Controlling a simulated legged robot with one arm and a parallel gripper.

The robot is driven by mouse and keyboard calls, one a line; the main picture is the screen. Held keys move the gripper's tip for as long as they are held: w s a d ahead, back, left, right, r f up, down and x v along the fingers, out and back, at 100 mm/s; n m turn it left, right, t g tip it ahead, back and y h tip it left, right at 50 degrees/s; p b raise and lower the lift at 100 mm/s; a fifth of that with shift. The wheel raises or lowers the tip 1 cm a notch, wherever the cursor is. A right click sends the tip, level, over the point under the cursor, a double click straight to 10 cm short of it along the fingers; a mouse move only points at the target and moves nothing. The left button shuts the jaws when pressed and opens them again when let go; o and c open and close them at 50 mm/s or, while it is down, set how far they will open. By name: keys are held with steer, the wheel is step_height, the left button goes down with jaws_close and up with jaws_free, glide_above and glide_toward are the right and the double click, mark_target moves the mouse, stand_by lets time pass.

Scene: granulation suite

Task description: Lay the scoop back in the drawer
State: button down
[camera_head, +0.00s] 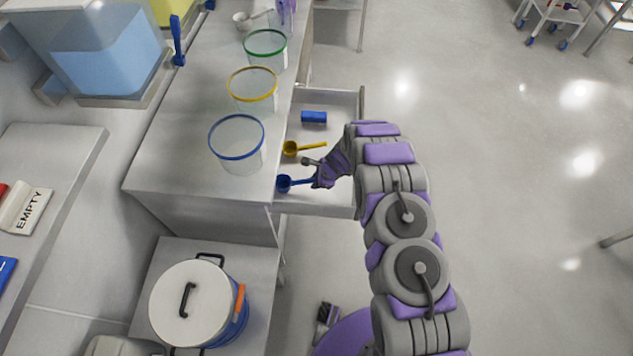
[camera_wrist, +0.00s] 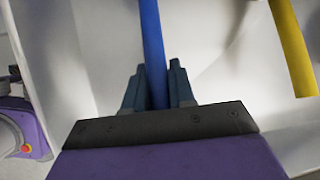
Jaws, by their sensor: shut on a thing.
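The blue scoop (camera_head: 285,183) is at the open drawer (camera_head: 335,207), its bowl near the counter side and its handle toward my gripper. My gripper (camera_head: 317,182) is shut on the blue handle; the wrist view shows the handle (camera_wrist: 152,50) between the two fingers (camera_wrist: 157,88). The pale drawer interior (camera_wrist: 215,50) lies behind it. I cannot tell whether the scoop touches the drawer floor. The bowl is outside the wrist view.
A yellow scoop (camera_head: 291,148) lies in the drawer beside the blue one, its handle close by in the wrist view (camera_wrist: 293,50). A blue block (camera_head: 314,117) lies farther back. Clear tubs with blue (camera_head: 237,157), yellow (camera_head: 252,101) and green (camera_head: 266,62) rims stand on the counter (camera_head: 165,165).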

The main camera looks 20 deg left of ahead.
steer(key=shift+d+f, duration=0.1)
steer(key=shift+f, duration=0.05)
steer(key=c, duration=0.9)
jaws_free()
steer(key=shift+c, duration=0.2)
steer(key=p+v, duration=0.1)
steer(key=v, duration=1.1)
steer(key=shift+p, duration=0.4)
